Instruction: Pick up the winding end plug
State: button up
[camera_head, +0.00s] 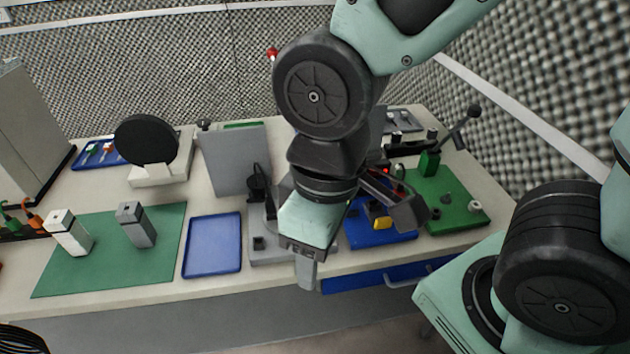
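I cannot tell for sure which part is the winding end plug. Small round parts, including a pale one (475,206), sit on the green board at the right of the bench. My gripper (306,272) hangs over the front of the bench, in front of a grey fixture (270,250). It points down, and one finger shows below its pale body. The other finger is not clear, so its opening cannot be read. Nothing is seen held. My arm hides part of the bench centre.
A blue tray (212,245) lies empty left of the fixture. A green mat (110,271) holds a white block (69,233) and a grey block (136,225). A black disc (147,140) stands behind. A blue board (379,236) with a yellow part (381,222) lies right of my gripper.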

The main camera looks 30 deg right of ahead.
aim_at(270, 207)
jog(key=i+j+z, duration=0.15)
jog(key=z, duration=0.2)
jog(key=i+j+z, duration=0.2)
jog(key=z, duration=0.2)
jog(key=i+j+z, duration=0.1)
jog(key=j+z, duration=0.25)
